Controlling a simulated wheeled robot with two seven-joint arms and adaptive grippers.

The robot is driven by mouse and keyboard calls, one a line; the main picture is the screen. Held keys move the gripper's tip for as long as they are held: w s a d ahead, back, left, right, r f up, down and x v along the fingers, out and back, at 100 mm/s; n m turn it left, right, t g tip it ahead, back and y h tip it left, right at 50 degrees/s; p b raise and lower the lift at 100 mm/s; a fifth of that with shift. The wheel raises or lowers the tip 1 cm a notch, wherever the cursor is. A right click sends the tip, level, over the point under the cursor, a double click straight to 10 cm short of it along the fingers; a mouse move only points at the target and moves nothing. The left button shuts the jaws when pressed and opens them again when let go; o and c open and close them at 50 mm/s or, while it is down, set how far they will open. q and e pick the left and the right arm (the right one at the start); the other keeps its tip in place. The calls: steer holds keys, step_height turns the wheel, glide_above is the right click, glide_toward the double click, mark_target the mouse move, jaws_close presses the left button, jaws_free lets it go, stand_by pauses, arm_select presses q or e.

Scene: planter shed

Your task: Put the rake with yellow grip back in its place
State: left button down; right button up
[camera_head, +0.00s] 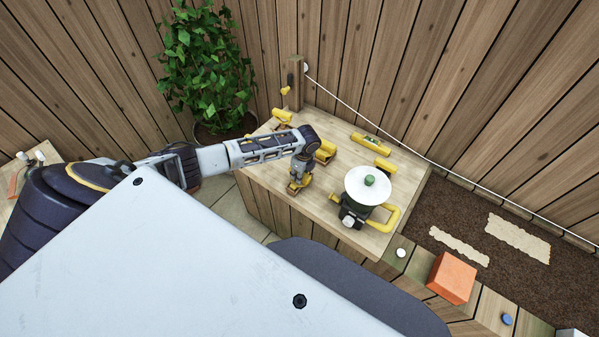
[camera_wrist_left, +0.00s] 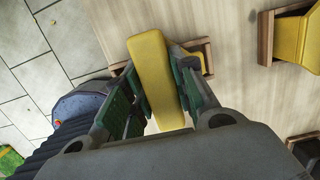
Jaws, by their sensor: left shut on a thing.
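My left gripper (camera_head: 298,180) is low over the near left part of the wooden table (camera_head: 345,135). In the left wrist view it is shut on a yellow grip (camera_wrist_left: 152,65), with green-lined fingers on both sides of it. The rest of that tool is hidden below the gripper, so I cannot tell its head. A small wooden holder (camera_wrist_left: 203,42) shows just behind the grip; I cannot tell whether the tool touches it. Another wooden holder with a yellow piece (camera_wrist_left: 297,42) stands to its right. My right gripper is not in view.
A lantern-like object with a white round top (camera_head: 369,186) and a yellow handle (camera_head: 392,218) stands right of the gripper. A yellow level (camera_head: 370,143) lies behind. A potted plant (camera_head: 208,70) stands at the back left. An orange block (camera_head: 452,278) is at the right.

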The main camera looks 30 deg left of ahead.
arm_select(q)
steer(key=shift+f, duration=0.15)
steer(key=c, duration=1.3)
jaws_free()
steer(key=shift+c, duration=0.2)
steer(key=shift+o, duration=1.2)
steer(key=shift+d+r, duration=0.1)
steer(key=shift+r, duration=0.7)
step_height(320, 180, up, 10)
steer(key=d, duration=0.1)
steer(key=shift+d+r, duration=0.15)
steer(key=shift+d, duration=0.05)
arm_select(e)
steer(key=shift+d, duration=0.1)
